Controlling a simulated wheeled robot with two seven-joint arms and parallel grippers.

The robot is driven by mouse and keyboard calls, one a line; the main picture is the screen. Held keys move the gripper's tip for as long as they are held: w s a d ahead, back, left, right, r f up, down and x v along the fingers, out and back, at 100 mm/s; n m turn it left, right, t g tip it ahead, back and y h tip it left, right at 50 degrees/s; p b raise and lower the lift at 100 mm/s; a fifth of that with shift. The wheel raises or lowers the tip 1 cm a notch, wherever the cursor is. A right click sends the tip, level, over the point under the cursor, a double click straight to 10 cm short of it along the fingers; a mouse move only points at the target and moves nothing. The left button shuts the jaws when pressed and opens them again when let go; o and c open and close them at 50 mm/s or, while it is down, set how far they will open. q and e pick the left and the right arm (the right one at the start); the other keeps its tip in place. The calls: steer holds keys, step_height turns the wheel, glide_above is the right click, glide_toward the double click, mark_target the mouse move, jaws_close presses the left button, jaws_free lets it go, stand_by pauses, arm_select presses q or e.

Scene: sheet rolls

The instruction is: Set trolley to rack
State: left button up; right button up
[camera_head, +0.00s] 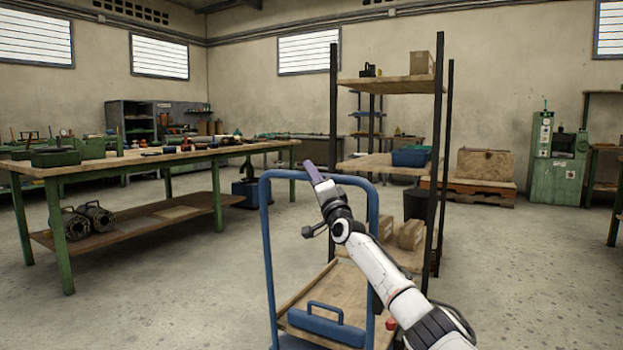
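The trolley has a blue tubular push handle (267,240) standing upright in front of me and a wooden deck (305,290) beyond it. The rack (437,150), with dark posts and wooden shelves, stands just behind and right of the trolley. My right arm reaches in from the lower right. Its gripper (314,172), with a purplish tip, overlaps the handle's top bar. I cannot tell whether it touches the bar or whether its fingers are open or shut. My arm hides part of the handle, the deck and the lower rack. My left gripper is out of view.
A blue toolbox (326,326) is at the trolley's near end. The rack holds cardboard boxes (411,234) and a blue bin (410,157). A long green-legged workbench (130,163) stands at left. The floor (170,290) between bench and trolley is clear.

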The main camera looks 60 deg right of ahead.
steer(key=shift+a, duration=0.1)
